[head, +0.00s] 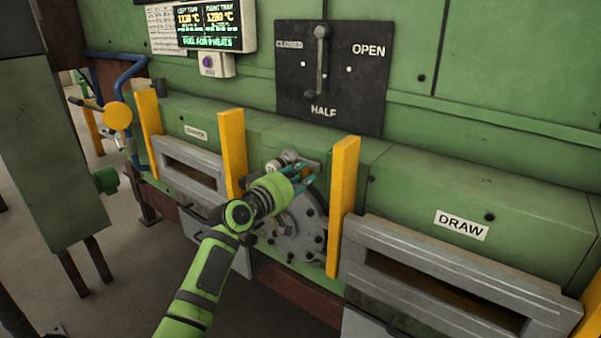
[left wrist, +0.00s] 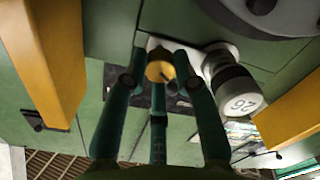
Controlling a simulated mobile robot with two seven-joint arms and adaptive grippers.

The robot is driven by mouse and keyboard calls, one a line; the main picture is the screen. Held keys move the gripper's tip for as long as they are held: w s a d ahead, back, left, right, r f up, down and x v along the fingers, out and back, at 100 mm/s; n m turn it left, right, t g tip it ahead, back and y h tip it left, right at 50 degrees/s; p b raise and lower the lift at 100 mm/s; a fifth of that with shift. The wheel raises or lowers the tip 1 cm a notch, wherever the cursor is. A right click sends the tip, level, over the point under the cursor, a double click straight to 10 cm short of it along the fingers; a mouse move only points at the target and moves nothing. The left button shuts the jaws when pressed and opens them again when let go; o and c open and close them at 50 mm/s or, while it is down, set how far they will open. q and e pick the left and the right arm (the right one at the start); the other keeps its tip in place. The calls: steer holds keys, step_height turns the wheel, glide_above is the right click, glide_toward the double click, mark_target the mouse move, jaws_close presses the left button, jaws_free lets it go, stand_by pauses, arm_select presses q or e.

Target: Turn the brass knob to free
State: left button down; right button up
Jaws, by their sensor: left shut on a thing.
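The brass knob (left wrist: 160,67) shows at the top middle of the left wrist view, between the teal fingers of my left gripper (left wrist: 157,75). The fingers are shut on it. In the head view my left gripper (head: 301,178) reaches the upper part of a grey round plate (head: 303,222) on the green furnace front, between two yellow posts. There the fingers mostly hide the knob, so I cannot read its setting. My right gripper is in neither view.
Yellow posts (head: 232,150) and (head: 343,200) stand close on either side of my gripper. A white cylinder marked 26 (left wrist: 235,88) sits right beside the knob. Above is a black plate (head: 345,90) with a lever; a DRAW slot (head: 461,226) lies right.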

arm_select(q)
steer(key=n+p, duration=0.1)
steer(key=n, duration=0.3)
steer(key=shift+r+n+p, duration=0.2)
steer(key=shift+n+p, duration=0.1)
steer(key=shift+p, duration=0.1)
steer(key=shift+n+p, duration=0.6)
steer(key=shift+n, duration=1)
steer(key=shift+f, duration=0.1)
steer(key=c, duration=1)
jaws_free()
steer(key=shift+a+f, duration=0.1)
steer(key=shift+s+a, duration=0.35)
steer(key=shift+s, duration=0.1)
steer(key=v, duration=1)
steer(key=shift+s+a, duration=0.25)
steer(key=shift+a, duration=0.1)
